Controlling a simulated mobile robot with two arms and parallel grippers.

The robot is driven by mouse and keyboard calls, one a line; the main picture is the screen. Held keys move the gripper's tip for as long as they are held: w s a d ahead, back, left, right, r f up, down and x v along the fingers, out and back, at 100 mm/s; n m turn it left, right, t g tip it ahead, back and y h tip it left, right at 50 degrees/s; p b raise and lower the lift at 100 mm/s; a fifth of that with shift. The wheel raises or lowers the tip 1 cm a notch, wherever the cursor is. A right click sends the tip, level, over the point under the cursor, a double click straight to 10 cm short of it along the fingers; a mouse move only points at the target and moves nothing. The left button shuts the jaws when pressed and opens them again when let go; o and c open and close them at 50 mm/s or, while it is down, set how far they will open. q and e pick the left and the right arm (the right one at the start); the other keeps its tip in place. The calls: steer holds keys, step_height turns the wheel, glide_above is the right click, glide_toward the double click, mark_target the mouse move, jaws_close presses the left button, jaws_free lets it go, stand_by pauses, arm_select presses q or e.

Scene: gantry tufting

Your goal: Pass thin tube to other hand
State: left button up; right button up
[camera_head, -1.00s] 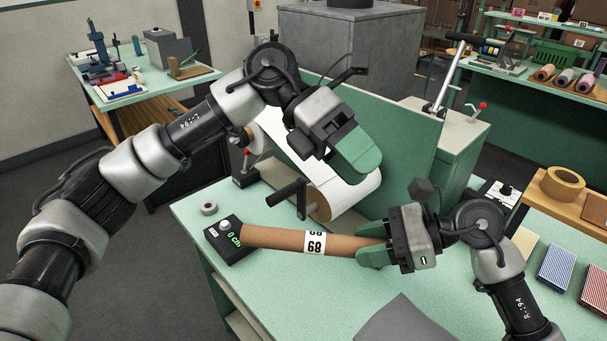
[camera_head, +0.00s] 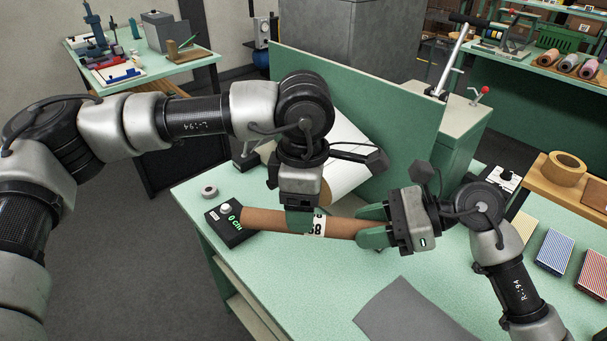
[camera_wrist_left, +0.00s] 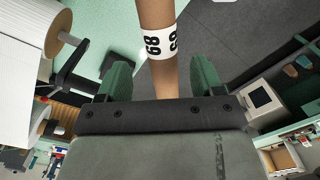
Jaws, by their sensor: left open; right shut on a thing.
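The thin tube (camera_head: 262,219) is a brown cardboard tube with a white label reading 68 or 89. It lies roughly level above the green bench. My right gripper (camera_head: 372,226) is shut on its right end. My left gripper (camera_head: 300,220) is above the tube near the label, pointing down. In the left wrist view the tube (camera_wrist_left: 157,80) runs between the two spread green fingers (camera_wrist_left: 160,80), with a gap on each side. The label lies just beyond the fingertips in that view.
A black device with a green display (camera_head: 230,222) sits under the tube's left end. A white roll (camera_head: 345,165) and a green panel (camera_head: 390,140) stand behind my left gripper. A grey sheet (camera_head: 410,318) lies in front.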

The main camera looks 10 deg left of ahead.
arm_select(q)
steer(key=shift+f, duration=1.85)
steer(key=shift+c, duration=0.5)
steer(key=c, duration=1)
arm_select(e)
steer(key=o, duration=1)
steer(key=shift+d, duration=0.1)
